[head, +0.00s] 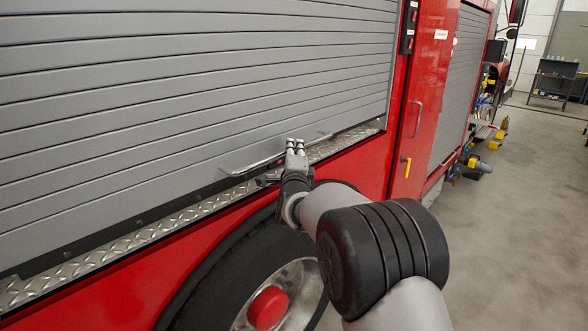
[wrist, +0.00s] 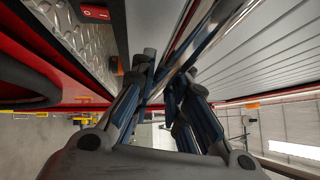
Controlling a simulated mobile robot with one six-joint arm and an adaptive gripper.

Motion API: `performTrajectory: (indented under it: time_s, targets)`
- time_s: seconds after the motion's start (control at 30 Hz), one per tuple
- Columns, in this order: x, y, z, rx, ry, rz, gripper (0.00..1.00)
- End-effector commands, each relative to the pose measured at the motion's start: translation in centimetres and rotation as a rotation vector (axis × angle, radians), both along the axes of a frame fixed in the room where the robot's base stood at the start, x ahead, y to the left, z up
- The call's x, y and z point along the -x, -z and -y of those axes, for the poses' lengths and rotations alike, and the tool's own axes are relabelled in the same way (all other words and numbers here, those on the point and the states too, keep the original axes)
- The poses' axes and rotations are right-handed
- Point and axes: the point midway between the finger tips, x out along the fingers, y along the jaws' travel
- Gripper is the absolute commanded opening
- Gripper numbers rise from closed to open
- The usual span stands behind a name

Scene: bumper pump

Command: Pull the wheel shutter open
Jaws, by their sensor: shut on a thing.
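The wheel shutter (head: 200,80) is a grey slatted roller panel on the side of a red fire truck, above the wheel. A long thin metal bar handle (head: 253,163) runs along its lower edge. My gripper (head: 295,148) is at the bar's right half, its fingertips pointing up, shut on the bar. In the wrist view the shiny bar (wrist: 186,50) passes between the dark fingers, and the grey slats (wrist: 260,60) lie to the right. A dark strip shows between the shutter's bottom and the ledge; I cannot tell how deep it is. My fingers hide part of the bar.
A diamond-plate ledge (head: 150,229) runs below the shutter, over the wheel (head: 240,275). The grey floor (head: 520,210) at right is open.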

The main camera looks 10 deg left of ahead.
Motion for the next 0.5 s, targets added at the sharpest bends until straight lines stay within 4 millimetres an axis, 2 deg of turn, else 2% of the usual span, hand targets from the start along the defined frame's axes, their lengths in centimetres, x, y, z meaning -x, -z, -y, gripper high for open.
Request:
performTrajectory:
  time_s: [0.03,0.5]
  targets:
    - [0.1,-2.8,0.0,-0.004,0.000,0.016,0.00]
    - [0.1,-20.1,0.0,-0.001,0.001,0.011,0.00]
